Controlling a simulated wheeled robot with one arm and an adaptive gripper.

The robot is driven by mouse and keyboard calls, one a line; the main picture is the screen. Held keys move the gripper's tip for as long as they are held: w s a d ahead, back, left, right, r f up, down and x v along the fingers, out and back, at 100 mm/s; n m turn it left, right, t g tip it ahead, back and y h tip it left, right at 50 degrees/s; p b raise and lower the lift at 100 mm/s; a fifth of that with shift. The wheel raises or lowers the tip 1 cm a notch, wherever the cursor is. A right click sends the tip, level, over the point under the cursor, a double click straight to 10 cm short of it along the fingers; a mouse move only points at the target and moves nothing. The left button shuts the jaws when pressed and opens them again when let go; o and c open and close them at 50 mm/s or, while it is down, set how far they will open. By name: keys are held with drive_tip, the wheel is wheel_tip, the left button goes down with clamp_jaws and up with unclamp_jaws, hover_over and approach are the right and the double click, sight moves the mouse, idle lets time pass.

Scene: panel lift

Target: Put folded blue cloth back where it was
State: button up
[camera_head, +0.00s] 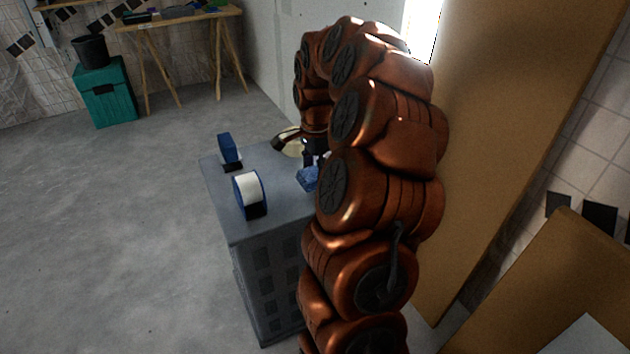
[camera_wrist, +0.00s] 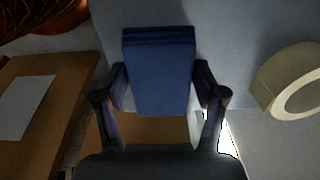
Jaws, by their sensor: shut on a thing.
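The folded blue cloth (camera_wrist: 160,70) is a flat, dark blue rectangle in the wrist view, held between the two fingers of my gripper (camera_wrist: 161,82). My gripper is shut on it, with one finger at each side edge. In the head view my gripper (camera_head: 313,160) is partly hidden behind my arm, and the blue cloth (camera_head: 307,179) shows below it, over the right part of the grey cabinet top (camera_head: 222,196). I cannot tell whether the cloth touches the top.
A roll of white tape in a blue holder (camera_head: 250,193) stands on the cabinet, with a small blue object (camera_head: 229,148) behind it. A pale roll (camera_wrist: 290,82) is right of the cloth in the wrist view. A tall brown panel (camera_head: 510,120) stands to the right.

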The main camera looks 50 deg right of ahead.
wheel_tip(320, 180, down, 3)
drive_tip(key=shift+r, duration=0.1)
drive_tip(key=o, duration=1)
drive_tip(key=shift+r, duration=0.1)
